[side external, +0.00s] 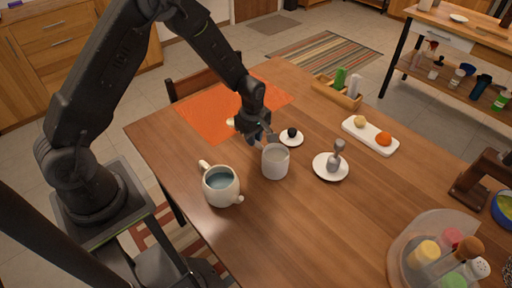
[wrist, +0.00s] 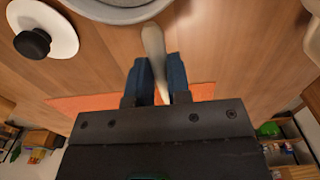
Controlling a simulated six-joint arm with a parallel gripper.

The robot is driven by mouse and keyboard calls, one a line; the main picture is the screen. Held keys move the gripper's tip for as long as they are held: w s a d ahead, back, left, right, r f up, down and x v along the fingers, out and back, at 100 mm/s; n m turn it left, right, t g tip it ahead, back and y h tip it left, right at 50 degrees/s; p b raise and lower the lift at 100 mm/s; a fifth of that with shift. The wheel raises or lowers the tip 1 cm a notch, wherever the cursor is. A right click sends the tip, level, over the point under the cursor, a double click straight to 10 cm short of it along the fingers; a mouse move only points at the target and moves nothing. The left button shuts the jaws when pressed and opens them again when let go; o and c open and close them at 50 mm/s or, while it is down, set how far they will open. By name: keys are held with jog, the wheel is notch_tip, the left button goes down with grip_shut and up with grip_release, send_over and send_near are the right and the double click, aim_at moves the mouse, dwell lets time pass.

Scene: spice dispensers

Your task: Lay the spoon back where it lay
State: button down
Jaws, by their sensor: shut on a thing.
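My gripper (side external: 262,134) is beside the white cup (side external: 275,164), on its far left side. In the wrist view, my gripper (wrist: 158,70) is shut on the pale spoon (wrist: 154,42), with a finger on either side of it. I cannot tell whether the spoon touches the vessel or the table. In the side view the spoon is mostly hidden by my gripper. A small pale object (side external: 231,121) shows left of the gripper, near the orange mat.
An orange mat (side external: 205,115) lies behind my gripper. A white lid with a black knob (side external: 291,138) lies close by on the right. A teapot (side external: 221,186) stands front left. Open wood lies at front centre.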

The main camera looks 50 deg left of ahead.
aim_at(256, 154)
jog(key=shift+w+d+f, duration=0.2)
jog(key=shift+d+f, duration=0.25)
jog(key=shift+f, duration=1.8)
jog(key=shift+f, duration=0.15)
jog(key=c, duration=1.1)
grip_release()
